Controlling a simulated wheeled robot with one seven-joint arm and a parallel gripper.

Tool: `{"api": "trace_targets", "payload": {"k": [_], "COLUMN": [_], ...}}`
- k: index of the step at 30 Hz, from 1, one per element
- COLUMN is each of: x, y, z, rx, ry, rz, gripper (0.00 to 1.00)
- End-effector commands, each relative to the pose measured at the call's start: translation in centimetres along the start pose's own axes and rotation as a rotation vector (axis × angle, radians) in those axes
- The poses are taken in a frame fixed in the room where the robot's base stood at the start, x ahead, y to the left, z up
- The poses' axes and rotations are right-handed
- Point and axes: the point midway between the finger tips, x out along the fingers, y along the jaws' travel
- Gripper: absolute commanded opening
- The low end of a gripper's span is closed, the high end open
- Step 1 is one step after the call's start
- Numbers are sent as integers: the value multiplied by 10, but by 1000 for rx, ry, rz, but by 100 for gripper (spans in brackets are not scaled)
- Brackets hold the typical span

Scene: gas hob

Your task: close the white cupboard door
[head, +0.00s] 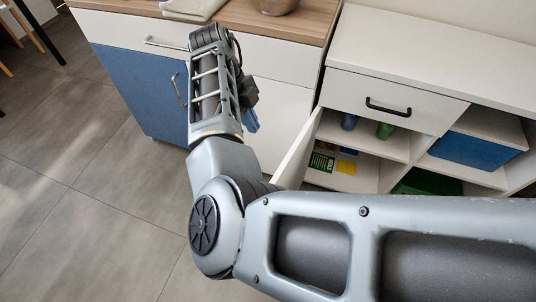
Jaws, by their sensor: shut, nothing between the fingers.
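The white cupboard door (297,152) stands open, swung out toward me from the left side of the white cabinet (430,47). Its lower part is hidden behind my arm. The cupboard's inside shows shelves with small items. My gripper (251,122) is mostly hidden behind my forearm; only a dark part and a bluish tip show, to the left of the door and apart from it in the picture. It is shut and holds nothing that I can see.
Above the opening is a closed white drawer with a black handle (388,107). Cups and a yellow item (346,167) sit on the shelves; a blue box (478,149) is at the right. A blue-fronted cabinet (140,88) stands left. The tiled floor (90,190) is clear.

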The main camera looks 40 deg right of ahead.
Motion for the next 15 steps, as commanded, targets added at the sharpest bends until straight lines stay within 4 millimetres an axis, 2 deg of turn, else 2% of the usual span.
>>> {"api": "trace_targets", "payload": {"k": [3, 6, 11, 15], "x": [-10, -6, 16, 44], "y": [13, 15, 15, 16], "z": [5, 6, 5, 5], "rx": [16, 20, 19, 18], "ry": [8, 11, 13, 12], "rz": [35, 40, 39, 39], "gripper": [0, 0, 0, 0]}}
